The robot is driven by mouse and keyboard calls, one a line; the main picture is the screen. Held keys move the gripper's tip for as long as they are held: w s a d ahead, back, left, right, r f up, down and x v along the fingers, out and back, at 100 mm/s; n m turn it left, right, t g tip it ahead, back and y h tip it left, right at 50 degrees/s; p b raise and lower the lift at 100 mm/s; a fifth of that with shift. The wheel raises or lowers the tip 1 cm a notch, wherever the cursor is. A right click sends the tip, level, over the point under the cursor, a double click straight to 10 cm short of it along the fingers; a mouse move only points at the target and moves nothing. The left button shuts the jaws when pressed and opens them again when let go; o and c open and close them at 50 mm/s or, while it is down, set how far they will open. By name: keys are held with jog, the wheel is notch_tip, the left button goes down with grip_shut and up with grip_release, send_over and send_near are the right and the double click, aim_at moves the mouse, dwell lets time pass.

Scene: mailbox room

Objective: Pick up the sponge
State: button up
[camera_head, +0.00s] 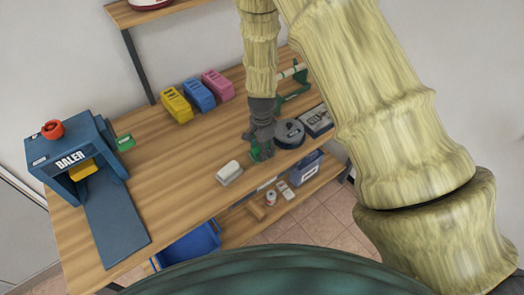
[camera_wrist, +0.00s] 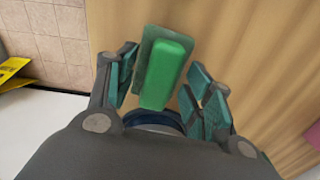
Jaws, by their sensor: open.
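The sponge (camera_wrist: 165,75) is a bright green block on a darker green layer, lying on the wooden table in the wrist view. My gripper (camera_wrist: 165,88) is open, with one finger on each side of the sponge and visible gaps between the fingers and it. In the head view my gripper (camera_head: 260,152) points down near the table's front edge. A small green part of the sponge (camera_head: 254,152) shows beside the fingers there; the rest is hidden.
A white block (camera_head: 229,172) lies left of my gripper on the table (camera_head: 170,185). A dark round object (camera_head: 289,133) stands close on the right. Yellow, blue and pink holders (camera_head: 199,93) stand behind. A blue baler (camera_head: 72,160) stands at the left.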

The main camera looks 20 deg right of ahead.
jog(key=c, duration=1.1)
jog(key=shift+r, duration=0.1)
jog(key=shift+r+b, duration=1.15)
jog(key=shift+r, duration=0.4)
jog(key=s+b, duration=0.1)
jog(key=s, duration=0.4)
jog(key=s+d+r+b, duration=0.1)
jog(key=s+b, duration=0.1)
jog(key=s, duration=0.3)
jog(key=s+b, duration=0.2)
jog(key=s, duration=0.4)
jog(key=shift+d+r, duration=0.25)
jog(key=shift+r, duration=0.15)
